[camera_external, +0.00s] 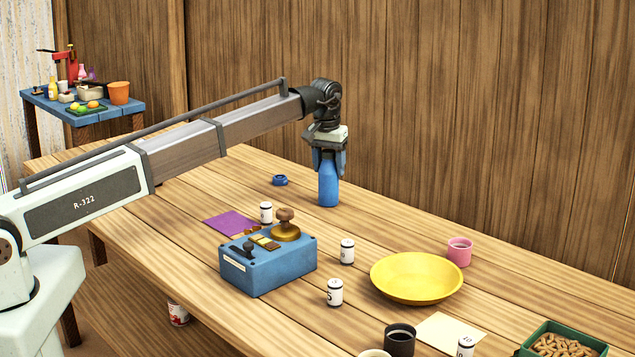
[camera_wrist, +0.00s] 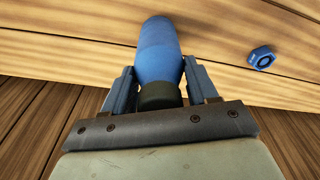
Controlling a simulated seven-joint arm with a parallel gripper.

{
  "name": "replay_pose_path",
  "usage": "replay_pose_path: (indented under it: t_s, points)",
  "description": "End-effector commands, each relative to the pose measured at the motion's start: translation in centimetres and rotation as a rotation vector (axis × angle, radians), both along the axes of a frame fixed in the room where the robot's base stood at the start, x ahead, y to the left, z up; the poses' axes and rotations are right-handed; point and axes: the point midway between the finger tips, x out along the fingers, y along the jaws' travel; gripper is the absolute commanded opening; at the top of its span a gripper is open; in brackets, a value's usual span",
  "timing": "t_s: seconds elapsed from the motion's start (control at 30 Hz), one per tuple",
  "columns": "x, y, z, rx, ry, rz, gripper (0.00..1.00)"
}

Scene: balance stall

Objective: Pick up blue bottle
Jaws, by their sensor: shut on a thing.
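The blue bottle (camera_external: 328,185) stands upright at the back of the wooden table, near its far edge. My gripper (camera_external: 329,160) is above it, with its fingers down around the upper part of the bottle, shut on it. In the wrist view the blue bottle (camera_wrist: 158,52) lies between the two fingers of my gripper (camera_wrist: 158,88), with its dark cap towards my palm. The bottle's base appears to be at table level; I cannot tell whether it touches the wood.
A small blue ring-like piece (camera_external: 280,180) lies left of the bottle. In front are a blue box scale (camera_external: 268,268), several white weights, a purple sheet (camera_external: 228,223), a yellow plate (camera_external: 416,277) and a pink cup (camera_external: 459,251). A wooden wall rises behind the table.

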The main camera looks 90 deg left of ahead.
Motion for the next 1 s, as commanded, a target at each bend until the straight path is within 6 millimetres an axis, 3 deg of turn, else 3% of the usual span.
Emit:
replay_pose_path:
  t_s: [0.1, 0.47, 1.0]
  points:
    - [0.0, 0.0, 0.0, 0.0, 0.0, 0.0, 0.0]
    - [0.0, 0.0, 0.5, 0.001, 0.0, 0.0, 0.0]
    - [0.1, 0.1, 8.7, 0.001, -0.002, 0.0, 0.0]
